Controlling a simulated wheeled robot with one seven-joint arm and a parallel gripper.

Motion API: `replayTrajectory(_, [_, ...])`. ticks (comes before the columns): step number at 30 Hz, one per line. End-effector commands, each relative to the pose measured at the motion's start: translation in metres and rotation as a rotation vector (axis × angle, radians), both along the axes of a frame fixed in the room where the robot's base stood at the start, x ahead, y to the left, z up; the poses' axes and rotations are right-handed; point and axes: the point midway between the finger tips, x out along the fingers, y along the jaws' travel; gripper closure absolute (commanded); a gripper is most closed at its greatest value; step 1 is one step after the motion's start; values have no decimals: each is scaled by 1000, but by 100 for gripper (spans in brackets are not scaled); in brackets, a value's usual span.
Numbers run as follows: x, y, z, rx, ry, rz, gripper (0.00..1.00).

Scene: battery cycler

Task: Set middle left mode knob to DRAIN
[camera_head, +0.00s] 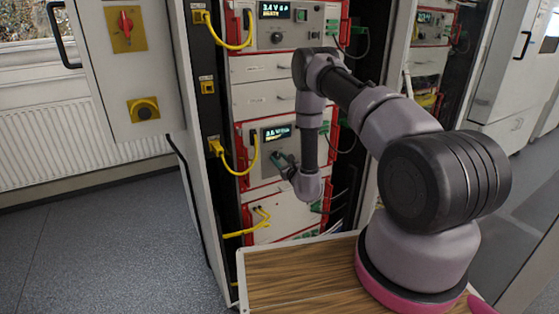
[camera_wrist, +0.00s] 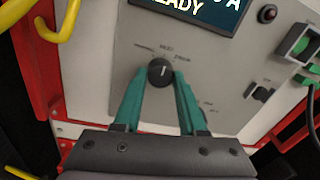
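The mode knob (camera_wrist: 160,72) is a round black dial on the grey panel of the middle left unit. Its white pointer line stands nearly upright, towards the middle label of an arc of small labels. The right label looks like DRAIN (camera_wrist: 182,58). My gripper (camera_wrist: 161,78) has its two teal fingers on either side of the knob. The fingertips lie close to its edges; I cannot tell whether they touch it. In the head view my gripper (camera_head: 283,163) is at the middle unit's panel and hides the knob.
The unit's screen (camera_head: 277,133) is lit, and reads READY in the wrist view. A black switch (camera_wrist: 262,92) and green connectors (camera_wrist: 306,72) are at right. Yellow cables (camera_head: 238,162) run at left. Another unit with its own knob (camera_head: 277,38) is above.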

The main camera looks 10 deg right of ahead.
Motion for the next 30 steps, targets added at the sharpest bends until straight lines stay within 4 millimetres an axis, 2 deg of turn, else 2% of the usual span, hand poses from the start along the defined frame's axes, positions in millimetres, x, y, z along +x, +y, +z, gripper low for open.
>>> replayTrajectory(11, [0,-1,0,84,27,-3,100])
replayTrajectory(30, [-1,-1,0,534,175,-3,100])
